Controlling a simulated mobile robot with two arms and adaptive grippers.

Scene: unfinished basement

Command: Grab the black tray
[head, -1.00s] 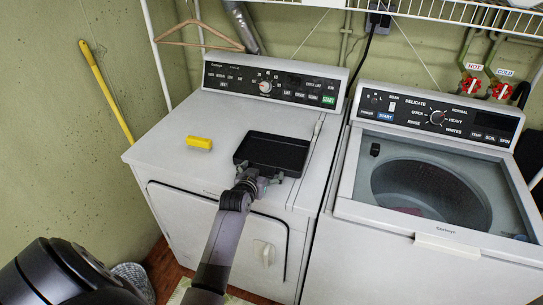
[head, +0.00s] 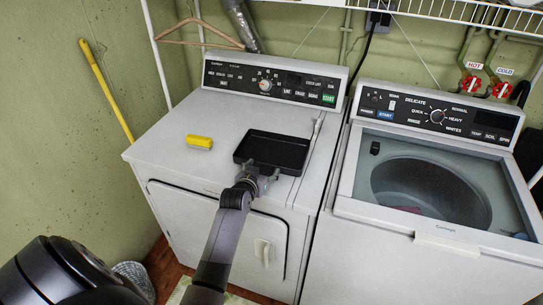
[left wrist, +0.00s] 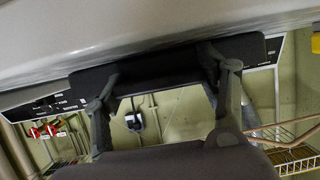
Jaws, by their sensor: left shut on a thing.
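The black tray (head: 285,152) is shallow and rectangular, and appears empty. It lies on the white dryer top (head: 165,150), toward its front right. My left gripper (head: 262,178) is at the tray's front edge and shut on it. In the left wrist view, the tray (left wrist: 165,62) is a dark band across the top with the fingers of my left gripper (left wrist: 165,75) against it. Whether the tray has lifted off the dryer cannot be told. My right gripper is not in view.
A yellow block (head: 199,142) sits on the dryer left of the tray. The dryer's control panel (head: 275,82) stands behind. A washer (head: 440,240) with a round opening is on the right. A wire shelf (head: 470,12) hangs above. A yellow pole (head: 105,88) leans on the left wall.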

